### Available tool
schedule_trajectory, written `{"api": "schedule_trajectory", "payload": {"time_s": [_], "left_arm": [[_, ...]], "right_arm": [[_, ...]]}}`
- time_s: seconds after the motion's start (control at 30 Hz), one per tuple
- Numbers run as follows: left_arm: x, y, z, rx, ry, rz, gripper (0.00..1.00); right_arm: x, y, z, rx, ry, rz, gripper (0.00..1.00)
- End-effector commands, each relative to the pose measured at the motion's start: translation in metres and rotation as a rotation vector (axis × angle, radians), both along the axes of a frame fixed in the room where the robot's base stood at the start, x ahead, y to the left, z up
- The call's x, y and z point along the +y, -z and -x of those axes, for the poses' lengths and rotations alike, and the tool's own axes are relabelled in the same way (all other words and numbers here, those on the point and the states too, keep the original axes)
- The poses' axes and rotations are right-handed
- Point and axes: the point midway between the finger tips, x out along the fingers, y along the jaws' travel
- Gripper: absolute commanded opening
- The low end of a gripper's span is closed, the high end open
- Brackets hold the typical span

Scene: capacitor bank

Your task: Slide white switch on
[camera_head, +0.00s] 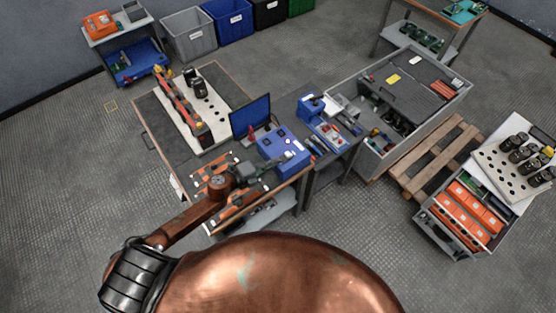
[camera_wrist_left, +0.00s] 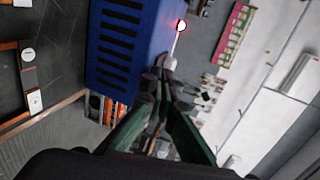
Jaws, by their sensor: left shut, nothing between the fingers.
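A blue box (camera_head: 284,152) stands on the workbench, and its dark vent slots show on the blue box in the left wrist view (camera_wrist_left: 150,32). My left gripper (camera_head: 272,170) is at the near left side of this box. In the left wrist view my left gripper (camera_wrist_left: 162,70) is shut and empty, its tips beside the box's lower right edge. Just beyond the tips a slim white piece with a glowing red end (camera_wrist_left: 180,27) stands out by the box. I cannot tell whether it is the white switch, nor its position. My right gripper is not in view.
A blue tool tray (camera_head: 325,125) is to the right.

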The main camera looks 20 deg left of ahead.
Motion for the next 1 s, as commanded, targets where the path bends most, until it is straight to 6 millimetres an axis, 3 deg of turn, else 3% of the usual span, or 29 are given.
{"api": "schedule_trajectory", "payload": {"time_s": [0.2,0.43,0.63,1.0], "left_arm": [[0.026,-0.013,0.039,0.002,0.003,0.0,0.0],[0.047,-0.025,0.071,0.002,0.004,0.001,0.0],[0.055,-0.03,0.081,0.001,0.004,0.001,0.0],[0.055,-0.03,0.082,0.0,0.004,0.002,0.0]], "right_arm": [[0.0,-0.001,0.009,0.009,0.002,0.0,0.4],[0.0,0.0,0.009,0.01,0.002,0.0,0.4],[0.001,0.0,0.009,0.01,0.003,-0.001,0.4],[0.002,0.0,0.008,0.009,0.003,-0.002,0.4]]}}
